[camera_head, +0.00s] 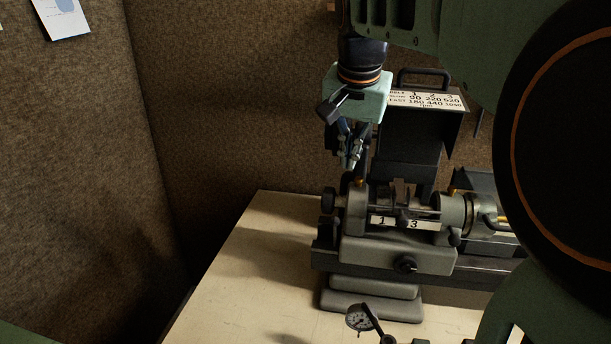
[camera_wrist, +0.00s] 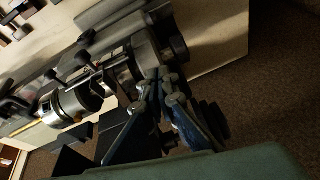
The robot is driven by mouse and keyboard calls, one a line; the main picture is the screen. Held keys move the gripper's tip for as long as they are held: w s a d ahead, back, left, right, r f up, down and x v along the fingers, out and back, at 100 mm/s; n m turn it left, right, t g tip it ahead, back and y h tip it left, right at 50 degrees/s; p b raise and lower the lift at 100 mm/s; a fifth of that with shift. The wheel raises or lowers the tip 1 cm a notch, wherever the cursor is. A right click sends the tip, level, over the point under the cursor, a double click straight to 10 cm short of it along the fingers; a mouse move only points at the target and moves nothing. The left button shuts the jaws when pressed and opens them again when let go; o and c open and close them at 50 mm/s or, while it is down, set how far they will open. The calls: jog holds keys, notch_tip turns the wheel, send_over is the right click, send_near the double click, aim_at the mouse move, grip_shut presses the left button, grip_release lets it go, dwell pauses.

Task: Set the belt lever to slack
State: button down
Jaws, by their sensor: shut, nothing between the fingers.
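A small grey-green lathe (camera_head: 397,256) stands on the bench, with its headstock and a label strip (camera_head: 405,223) reading 1 and 3. My gripper (camera_head: 351,163) points down just above the left end of the headstock, beside the dark raised cover. Its fingers are together and empty; the wrist view also shows the fingertips (camera_wrist: 168,86) together over the headstock. In the wrist view, small black-knobbed levers (camera_wrist: 84,58) stand up from the headstock. I cannot tell which part is the belt lever or how it is set; my fingers hide part of that area.
A speed-chart plate (camera_head: 428,100) sits on the raised cover behind the headstock. The pale bench top (camera_head: 245,265) is clear to the left. Brown fabric partitions (camera_head: 215,90) close off the back and left.

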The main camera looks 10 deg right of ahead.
notch_tip(320, 180, down, 12)
jog(key=a, duration=0.1)
jog(key=shift+w+r+p, duration=0.2)
jog(key=shift+w+p, duration=0.15)
jog(key=shift+w, duration=0.05)
jog(key=shift+a+f+b, duration=0.1)
jog(key=shift+f+b, duration=0.1)
jog(key=shift+b, duration=0.35)
